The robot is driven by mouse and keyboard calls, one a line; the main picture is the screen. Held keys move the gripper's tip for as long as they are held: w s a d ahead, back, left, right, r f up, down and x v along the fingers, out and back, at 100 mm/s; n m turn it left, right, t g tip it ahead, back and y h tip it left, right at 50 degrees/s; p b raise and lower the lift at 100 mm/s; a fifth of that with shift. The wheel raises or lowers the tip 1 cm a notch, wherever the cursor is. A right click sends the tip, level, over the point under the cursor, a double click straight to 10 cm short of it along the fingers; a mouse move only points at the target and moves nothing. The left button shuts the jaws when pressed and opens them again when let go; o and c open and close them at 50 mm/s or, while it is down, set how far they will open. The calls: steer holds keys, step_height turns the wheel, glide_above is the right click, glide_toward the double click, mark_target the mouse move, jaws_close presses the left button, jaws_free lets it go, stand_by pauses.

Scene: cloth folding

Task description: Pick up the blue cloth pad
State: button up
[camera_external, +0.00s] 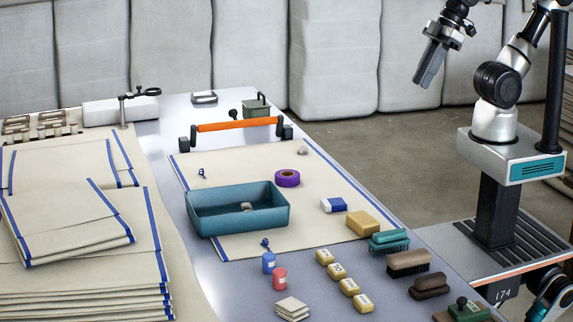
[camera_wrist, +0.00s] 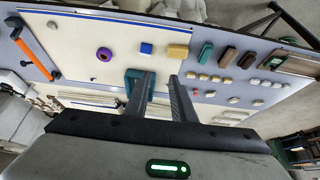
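A small blue and white block (camera_external: 333,205), the only blue pad-like thing I see, lies on the cream cloth in the external view, right of the teal tray. It shows as a blue patch (camera_wrist: 146,48) in the wrist view, beyond my fingertips. I cannot tell if it is cloth. My gripper (camera_external: 425,84) hangs high at the upper right, beyond the table's edge and well away from the block. In the wrist view my gripper (camera_wrist: 162,78) has its two fingers apart with nothing held between them.
The teal tray (camera_external: 238,222) holds a small item. A purple tape roll (camera_external: 287,178) and a yellow sponge-like block (camera_external: 362,223) lie near the blue one. Brushes (camera_external: 409,263) line the right edge. An orange-handled bar (camera_external: 236,125) lies behind. Folded cloths (camera_external: 85,285) are stacked left.

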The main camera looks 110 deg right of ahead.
steer(key=o, duration=0.9)
steer(key=shift+c, duration=0.2)
steer(key=m+g, duration=0.1)
steer(key=g, duration=0.3)
glide_above(334, 202)
steer(key=s, duration=0.2)
step_height(334, 202, down, 27)
steer(key=shift+r, duration=0.1)
steer(key=shift+w+d+f+b, duration=0.1)
steer(key=shift+w+f+b, duration=0.15)
steer(key=shift+f, duration=0.75)
steer(key=shift+w+a+f+b, duration=0.15)
steer(key=shift+w+f, duration=0.15)
steer(key=shift+f, duration=0.65)
steer(key=shift+w+d+f+b, duration=0.15)
steer(key=shift+w+f+b, duration=0.1)
steer(key=shift+f, duration=0.75)
